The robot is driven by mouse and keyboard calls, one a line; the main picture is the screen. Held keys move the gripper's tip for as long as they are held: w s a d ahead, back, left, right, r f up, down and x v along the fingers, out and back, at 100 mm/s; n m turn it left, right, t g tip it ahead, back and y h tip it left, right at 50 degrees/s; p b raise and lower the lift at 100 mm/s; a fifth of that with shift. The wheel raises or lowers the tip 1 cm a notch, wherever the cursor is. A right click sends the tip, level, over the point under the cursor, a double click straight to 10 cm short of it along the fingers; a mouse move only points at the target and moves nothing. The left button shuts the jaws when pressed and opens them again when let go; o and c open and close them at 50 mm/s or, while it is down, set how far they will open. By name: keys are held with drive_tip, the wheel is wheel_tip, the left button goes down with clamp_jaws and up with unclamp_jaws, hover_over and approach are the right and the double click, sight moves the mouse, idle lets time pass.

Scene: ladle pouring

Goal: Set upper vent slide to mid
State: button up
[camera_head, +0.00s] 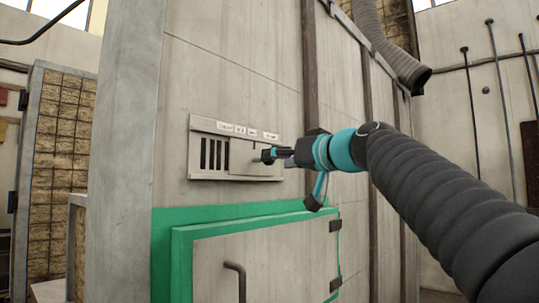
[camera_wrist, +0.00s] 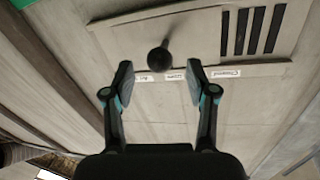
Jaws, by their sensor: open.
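The vent panel (camera_head: 210,176) is a pale plate on the wall with several dark slots (camera_head: 214,154) open at its left; it also shows in the wrist view (camera_wrist: 205,55). Its flat slide (camera_head: 250,170) covers the right part. Small white labels (camera_head: 239,130) run along the panel's top edge; their words are hard to read. A dark round knob (camera_wrist: 160,57) stands out from the slide in the wrist view. My gripper (camera_head: 270,155) is at the panel's right part. In the wrist view its open fingers (camera_wrist: 159,76) are on either side of the knob's line, with visible gaps.
Below the panel is a green-framed hatch (camera_head: 182,262) with a dark bar handle (camera_head: 238,280). A vertical dark rib (camera_head: 311,70) runs up the wall right of the panel. A ribbed hose (camera_head: 385,45) hangs at the upper right.

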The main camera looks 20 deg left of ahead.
drive_tip(key=shift+p+x, duration=0.55)
drive_tip(key=shift+x, duration=1.7)
clamp_jaws()
